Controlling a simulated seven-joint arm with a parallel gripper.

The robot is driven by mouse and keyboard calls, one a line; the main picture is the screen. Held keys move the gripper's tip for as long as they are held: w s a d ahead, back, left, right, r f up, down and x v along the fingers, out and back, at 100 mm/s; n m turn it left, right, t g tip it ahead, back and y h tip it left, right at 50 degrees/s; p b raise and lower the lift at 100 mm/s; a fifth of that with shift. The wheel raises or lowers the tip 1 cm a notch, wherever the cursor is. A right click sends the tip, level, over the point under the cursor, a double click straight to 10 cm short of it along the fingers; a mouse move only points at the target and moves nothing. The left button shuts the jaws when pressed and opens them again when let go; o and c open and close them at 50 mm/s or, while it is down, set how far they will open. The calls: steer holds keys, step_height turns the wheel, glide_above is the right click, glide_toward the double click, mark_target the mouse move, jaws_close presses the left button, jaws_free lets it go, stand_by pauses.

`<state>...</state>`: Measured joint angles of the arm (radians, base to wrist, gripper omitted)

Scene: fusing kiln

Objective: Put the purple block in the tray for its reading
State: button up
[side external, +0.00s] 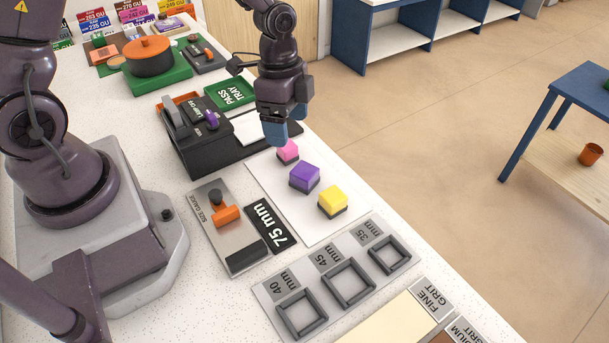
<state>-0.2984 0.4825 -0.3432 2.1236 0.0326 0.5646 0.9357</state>
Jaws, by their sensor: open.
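The purple block (304,178) sits on a white sheet (314,229), between a pink block (288,152) and a yellow block (332,203). Each block has a dark base. My gripper (276,134) points down with blue fingertips just above and behind the pink block, apart from the purple block. It appears empty; the gap between its fingers is hard to see from here. A size gauge (216,249) with an orange slider stands left of the sheet, beside a dark sign reading 75 mm (265,225). Square grey frames are marked 40 mm (287,322), 45 mm (333,293) and 35 mm (377,261).
A black device (195,150) and a green pass tray (231,93) stand behind the sheet. An orange pot (148,56) is farther back. Fine grit (432,294) and another grit label lie at the front right. The table's right edge runs close by the blocks.

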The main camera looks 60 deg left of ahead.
mark_target(305, 170)
steer(key=f, duration=0.4)
steer(key=w+d+f+m, duration=0.1)
steer(key=f, duration=0.3)
steer(key=w+d+f+m, duration=0.1)
steer(key=f, duration=0.3)
steer(key=shift+w+f+t, duration=0.1)
steer(key=shift+f+t, duration=0.1)
steer(key=shift+t, duration=0.2)
steer(key=c, duration=1.2)
steer(key=shift+r, duration=0.15)
